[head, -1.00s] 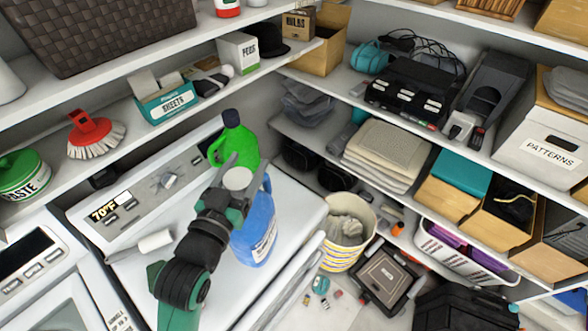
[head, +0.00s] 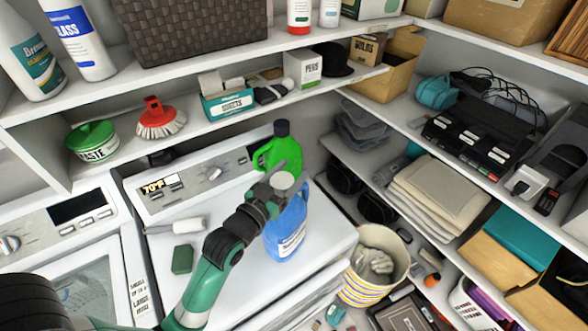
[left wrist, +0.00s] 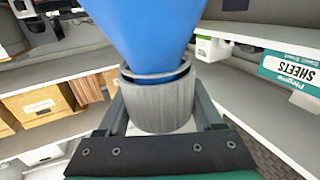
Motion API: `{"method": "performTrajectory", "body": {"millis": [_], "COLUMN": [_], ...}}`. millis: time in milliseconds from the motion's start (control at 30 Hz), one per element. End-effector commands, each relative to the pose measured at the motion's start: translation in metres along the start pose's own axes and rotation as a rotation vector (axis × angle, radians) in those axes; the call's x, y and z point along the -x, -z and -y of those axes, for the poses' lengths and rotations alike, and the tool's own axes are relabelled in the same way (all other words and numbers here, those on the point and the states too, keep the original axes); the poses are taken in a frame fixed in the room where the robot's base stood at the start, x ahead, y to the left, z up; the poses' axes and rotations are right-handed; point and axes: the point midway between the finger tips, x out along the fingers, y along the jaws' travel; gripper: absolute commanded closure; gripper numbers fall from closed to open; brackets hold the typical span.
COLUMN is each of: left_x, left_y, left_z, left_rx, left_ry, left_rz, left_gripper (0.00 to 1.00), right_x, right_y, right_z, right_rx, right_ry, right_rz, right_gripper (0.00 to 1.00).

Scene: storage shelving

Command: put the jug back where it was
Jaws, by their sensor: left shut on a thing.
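A blue jug (head: 287,228) with a white label stands upright at the right part of the white washer top (head: 215,285). My left gripper (head: 281,182) is shut on the jug's pale grey cap, reaching in from the front left. In the left wrist view the grey cap (left wrist: 160,105) sits between the two fingers, with the blue body (left wrist: 145,30) beyond it. I cannot tell whether the jug's base touches the washer top. A green jug (head: 280,158) with a dark cap stands just behind it. My right gripper is out of view.
A white roller (head: 175,226) and a green sponge (head: 182,260) lie on the washer top, left of my arm. The shelf above holds a sheets box (head: 228,104), a red brush (head: 160,120) and a green-lidded tub (head: 92,140). A striped basket (head: 376,268) stands to the right.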

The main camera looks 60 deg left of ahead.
Motion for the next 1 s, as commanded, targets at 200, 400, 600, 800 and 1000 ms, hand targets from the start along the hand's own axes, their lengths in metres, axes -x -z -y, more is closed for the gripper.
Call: {"method": "performTrajectory", "body": {"millis": [200, 400, 600, 800, 1000], "left_x": [-0.001, -0.003, -0.001, -0.001, -0.001], "left_y": [0.001, -0.023, -0.04, -0.037, -0.045], "left_z": [0.001, 0.007, 0.011, 0.012, 0.012], "left_rx": [0.001, 0.0, 0.0, 0.0, 0.0], "left_ry": [0.001, 0.01, 0.018, 0.018, 0.018], "left_rz": [-0.016, -0.016, -0.016, -0.016, -0.001], "left_gripper": [1.0, 1.0, 1.0, 1.0, 0.25], "right_x": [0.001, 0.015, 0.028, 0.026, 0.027], "right_y": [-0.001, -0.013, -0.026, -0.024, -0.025], "right_z": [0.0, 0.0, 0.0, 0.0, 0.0], "right_rx": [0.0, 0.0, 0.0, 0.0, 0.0], "right_ry": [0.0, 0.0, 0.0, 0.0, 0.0], "right_rz": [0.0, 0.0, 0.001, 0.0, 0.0], "right_gripper": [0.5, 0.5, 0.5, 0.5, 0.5]}}
